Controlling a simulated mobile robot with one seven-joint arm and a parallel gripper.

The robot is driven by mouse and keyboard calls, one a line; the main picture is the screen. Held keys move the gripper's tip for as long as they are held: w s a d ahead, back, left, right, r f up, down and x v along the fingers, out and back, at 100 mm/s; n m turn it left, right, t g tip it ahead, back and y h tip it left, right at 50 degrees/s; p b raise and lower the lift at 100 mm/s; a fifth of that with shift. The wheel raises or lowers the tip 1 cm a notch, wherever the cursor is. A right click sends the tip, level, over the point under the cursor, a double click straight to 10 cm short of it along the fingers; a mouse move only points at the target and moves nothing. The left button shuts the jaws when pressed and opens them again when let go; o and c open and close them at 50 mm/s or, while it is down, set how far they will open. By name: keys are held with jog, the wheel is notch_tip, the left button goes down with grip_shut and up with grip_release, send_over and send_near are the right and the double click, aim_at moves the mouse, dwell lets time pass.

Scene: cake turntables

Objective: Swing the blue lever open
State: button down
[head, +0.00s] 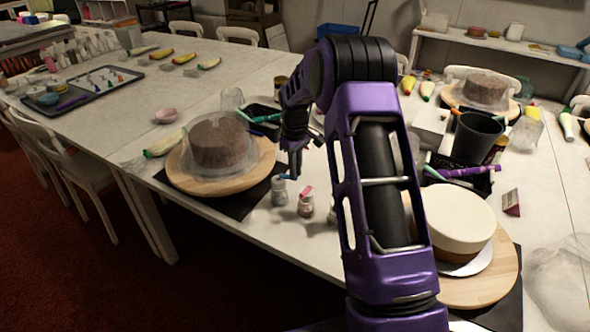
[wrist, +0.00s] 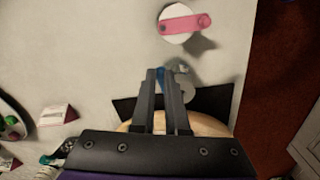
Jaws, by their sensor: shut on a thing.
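The blue lever (head: 283,178) sits on top of a small jar (head: 279,194) near the front edge of the table. The same fingers show in the wrist view (wrist: 160,75).
A similar jar with a pink lever (head: 306,192) stands close by on the right, also seen in the wrist view (wrist: 185,23). A chocolate cake (head: 217,143) on a wooden turntable (head: 185,178) is to the left. A black bin (head: 262,117) lies behind.

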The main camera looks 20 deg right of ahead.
jog(key=c, duration=0.9)
grip_release()
notch_tip(320, 180, up, 17)
jog(key=shift+a+r+p, duration=0.1)
jog(key=shift+r+p, duration=0.1)
jog(key=shift+p, duration=0.6)
